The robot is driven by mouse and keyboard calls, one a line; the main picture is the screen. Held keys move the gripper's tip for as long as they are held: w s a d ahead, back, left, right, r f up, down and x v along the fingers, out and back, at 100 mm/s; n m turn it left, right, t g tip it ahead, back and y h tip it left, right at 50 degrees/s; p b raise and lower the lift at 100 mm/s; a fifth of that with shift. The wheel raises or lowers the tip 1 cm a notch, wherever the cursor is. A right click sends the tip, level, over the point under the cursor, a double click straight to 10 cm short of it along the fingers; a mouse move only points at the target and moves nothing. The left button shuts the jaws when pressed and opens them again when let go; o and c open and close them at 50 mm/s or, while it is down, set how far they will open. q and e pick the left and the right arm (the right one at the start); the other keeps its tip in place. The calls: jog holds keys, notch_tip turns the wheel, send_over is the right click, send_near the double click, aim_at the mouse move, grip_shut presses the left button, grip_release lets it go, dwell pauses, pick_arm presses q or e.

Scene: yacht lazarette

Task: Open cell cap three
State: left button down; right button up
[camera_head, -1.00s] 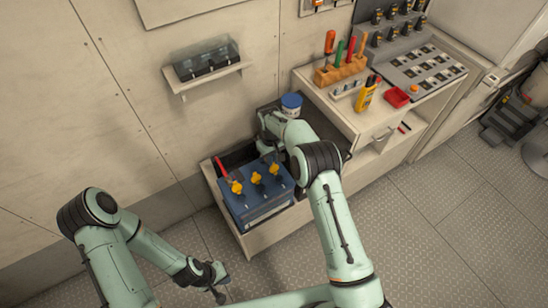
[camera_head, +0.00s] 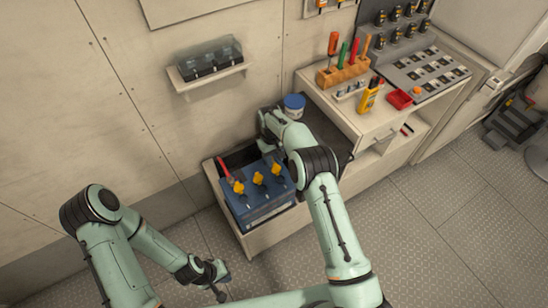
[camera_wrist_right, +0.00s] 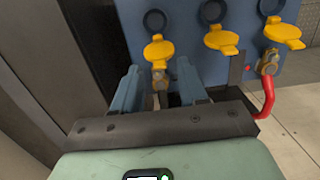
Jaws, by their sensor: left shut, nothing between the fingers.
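A blue battery (camera_head: 262,210) stands in a low open bin, with three yellow cell caps on top: left (camera_head: 238,187), middle (camera_head: 258,178) and right (camera_head: 276,168). In the right wrist view each yellow cap sits beside a dark round ring, and the caps look tilted up. My right gripper (camera_wrist_right: 160,78) is open over the battery's far edge. Its two fingers stand apart below the nearest cap (camera_wrist_right: 159,50), with a brass terminal between or just beyond them; contact is unclear. My left gripper (camera_head: 221,284) is shut and empty above the floor.
A blue-lidded tub (camera_head: 294,103) stands behind my right wrist. A workbench with tools in an orange rack (camera_head: 342,71) is at right. A wall shelf (camera_head: 212,80) hangs above. The floor at front is clear.

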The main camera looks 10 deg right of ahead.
notch_tip(320, 180, up, 13)
jog(key=w, duration=0.1)
jog(key=shift+w+a+r, duration=0.15)
jog(key=shift+w+a, duration=0.05)
jog(key=shift+a, duration=0.05)
dwell(0.7)
